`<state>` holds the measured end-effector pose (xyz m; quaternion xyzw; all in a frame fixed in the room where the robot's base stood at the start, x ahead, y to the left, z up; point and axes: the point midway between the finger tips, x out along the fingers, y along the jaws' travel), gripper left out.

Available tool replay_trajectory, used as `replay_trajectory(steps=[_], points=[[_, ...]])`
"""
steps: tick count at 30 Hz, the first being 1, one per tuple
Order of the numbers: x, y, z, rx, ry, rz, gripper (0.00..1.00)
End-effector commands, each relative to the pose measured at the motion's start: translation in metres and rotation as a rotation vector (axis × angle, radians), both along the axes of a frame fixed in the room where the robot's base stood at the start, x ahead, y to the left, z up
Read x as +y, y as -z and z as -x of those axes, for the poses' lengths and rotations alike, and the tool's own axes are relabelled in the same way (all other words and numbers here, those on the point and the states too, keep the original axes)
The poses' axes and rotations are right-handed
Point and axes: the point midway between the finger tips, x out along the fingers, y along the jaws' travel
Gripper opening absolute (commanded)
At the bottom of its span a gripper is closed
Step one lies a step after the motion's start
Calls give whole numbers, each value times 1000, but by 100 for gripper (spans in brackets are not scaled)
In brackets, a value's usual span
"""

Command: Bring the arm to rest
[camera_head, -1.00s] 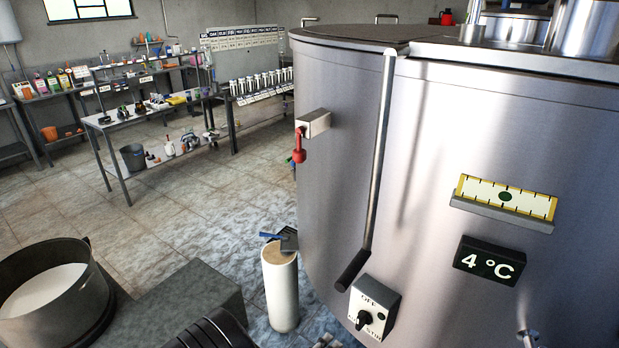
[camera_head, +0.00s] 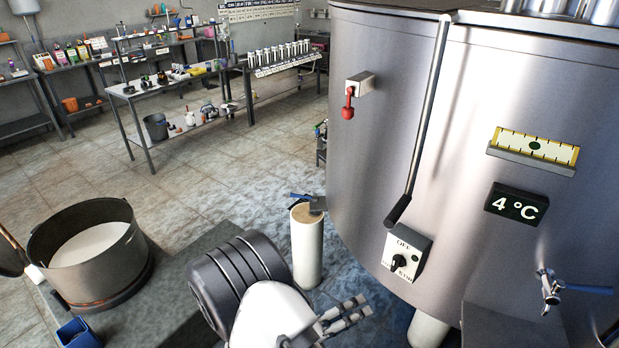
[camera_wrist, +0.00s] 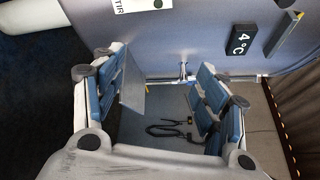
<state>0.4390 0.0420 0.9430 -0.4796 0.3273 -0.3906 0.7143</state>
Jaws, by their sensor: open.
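My gripper (camera_head: 346,314) is in the lower middle of the head view, in front of the steel bulk tank (camera_head: 390,110). In the wrist view my gripper (camera_wrist: 162,75) shows its blue-padded fingers spread wide, with nothing between them. The tank wall and a tap (camera_wrist: 183,68) lie beyond the fingers. My arm is bent, its dark ribbed part and white end showing left of the fingers. In the head view the gripper is apart from the tank's switch box (camera_head: 405,252) and from the tap (camera_head: 548,288) at the right.
A dark cord (camera_wrist: 168,130) lies below my gripper. Open tiled floor (camera_head: 220,175) lies behind.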

Motion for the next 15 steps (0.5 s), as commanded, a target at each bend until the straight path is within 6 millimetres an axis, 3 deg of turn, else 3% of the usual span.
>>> replay_trajectory(steps=[8, 15], points=[[-48, -71, 28, -321, 368, -326, 67], [-83, -128, 84, -752, 821, -672, 67]])
